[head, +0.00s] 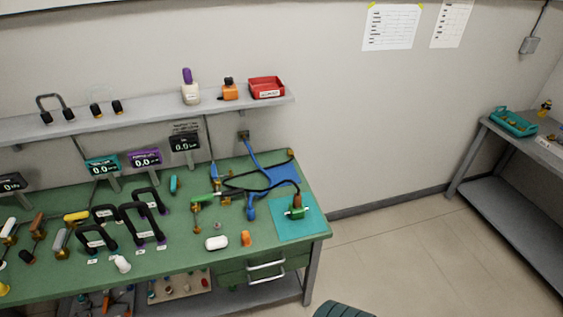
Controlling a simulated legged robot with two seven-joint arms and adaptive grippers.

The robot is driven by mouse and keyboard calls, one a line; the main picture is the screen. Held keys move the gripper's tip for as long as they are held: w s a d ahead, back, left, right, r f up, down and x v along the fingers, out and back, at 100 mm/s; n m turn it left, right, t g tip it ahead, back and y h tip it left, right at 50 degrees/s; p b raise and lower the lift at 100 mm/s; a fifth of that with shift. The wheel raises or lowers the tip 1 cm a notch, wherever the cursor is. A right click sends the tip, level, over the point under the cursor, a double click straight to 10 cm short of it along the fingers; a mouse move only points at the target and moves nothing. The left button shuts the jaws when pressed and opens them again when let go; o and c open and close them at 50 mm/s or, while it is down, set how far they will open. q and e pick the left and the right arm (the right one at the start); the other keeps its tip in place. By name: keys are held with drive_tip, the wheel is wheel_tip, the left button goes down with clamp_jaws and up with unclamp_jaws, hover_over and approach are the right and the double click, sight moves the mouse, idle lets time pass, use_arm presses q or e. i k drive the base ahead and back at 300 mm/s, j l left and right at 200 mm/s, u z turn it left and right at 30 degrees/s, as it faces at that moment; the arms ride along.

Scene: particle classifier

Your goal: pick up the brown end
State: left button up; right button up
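A small green piece (297,212) stands on the teal mat (287,230) at the right end of the green workbench. A brown-orange handled piece (38,222) lies at the bench's left. Neither of my grippers shows in the head view, so nothing is seen near or touching these things.
The green workbench (180,270) holds several black handles, a white rounded piece (216,243), an orange piece (246,239) and blue and black tubing (252,205). A shelf (150,118) with a red bin (266,87) runs above. Floor is clear to the right.

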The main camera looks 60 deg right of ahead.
sight(297, 199)
drive_tip(key=l, duration=0.45)
drive_tip(key=k+l+u, duration=0.1)
drive_tip(key=l, duration=0.35)
drive_tip(key=k+l+u, duration=0.1)
drive_tip(key=l, duration=0.8)
drive_tip(key=k+l+u, duration=0.1)
drive_tip(key=l, duration=0.35)
drive_tip(key=k+l, duration=0.15)
drive_tip(key=l, duration=0.25)
drive_tip(key=k+l+u, duration=0.1)
drive_tip(key=l, duration=0.35)
